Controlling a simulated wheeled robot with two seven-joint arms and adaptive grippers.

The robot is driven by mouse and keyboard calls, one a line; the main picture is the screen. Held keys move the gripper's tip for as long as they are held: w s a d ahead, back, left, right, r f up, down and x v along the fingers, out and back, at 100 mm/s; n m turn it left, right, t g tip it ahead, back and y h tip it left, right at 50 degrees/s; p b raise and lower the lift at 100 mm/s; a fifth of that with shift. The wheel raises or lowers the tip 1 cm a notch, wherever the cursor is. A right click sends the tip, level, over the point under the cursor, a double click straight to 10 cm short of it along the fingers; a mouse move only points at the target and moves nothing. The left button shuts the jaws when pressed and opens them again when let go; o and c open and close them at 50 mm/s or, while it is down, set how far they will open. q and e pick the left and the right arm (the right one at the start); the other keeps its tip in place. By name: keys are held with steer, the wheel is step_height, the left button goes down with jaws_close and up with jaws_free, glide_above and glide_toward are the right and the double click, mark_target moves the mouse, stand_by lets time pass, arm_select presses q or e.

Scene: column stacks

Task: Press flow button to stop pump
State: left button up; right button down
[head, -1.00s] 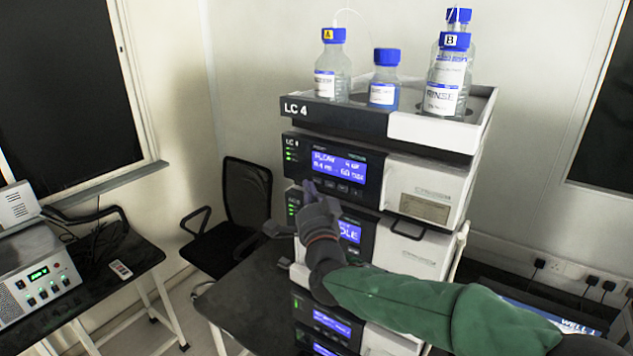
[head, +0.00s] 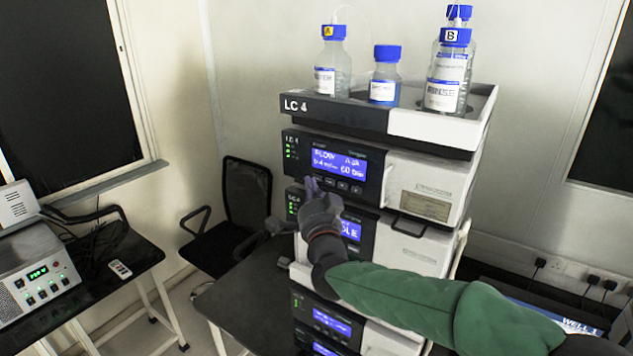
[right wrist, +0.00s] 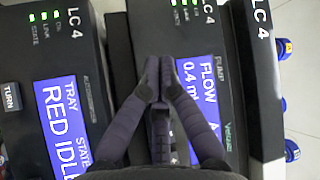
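The pump module (head: 430,190) is the upper unit of the stack, under the bottle tray. Its blue display (head: 338,164) reads FLOW with 0.4 and 60 bar; in the right wrist view the display (right wrist: 203,95) shows FLOW and 0.4. A row of small dark buttons (head: 343,186) runs below the display. My right gripper (head: 312,184) points at the left end of this row; its fingers hide part of it. In the right wrist view my right gripper (right wrist: 159,75) is shut and empty, its tips beside the display. I cannot tell whether they touch. My left gripper is out of view.
A module with a RED IDLE display (right wrist: 68,130) sits directly below the pump. Several blue-capped bottles (head: 386,77) stand on the tray (head: 430,128) on top. A side table with a control box (head: 38,280) and a black chair (head: 245,200) are to the left.

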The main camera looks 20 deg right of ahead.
steer(key=shift+d, duration=0.1)
steer(key=shift+w+d+b, duration=0.3)
steer(key=shift+b, duration=0.1)
stand_by(0.9)
steer(key=shift+s+a, duration=0.55)
steer(key=shift+a, duration=0.1)
steer(key=shift+s+a, duration=0.8)
steer(key=shift+a, duration=0.2)
steer(key=shift+s+a, duration=0.75)
steer(key=shift+a, duration=0.2)
stand_by(1.4)
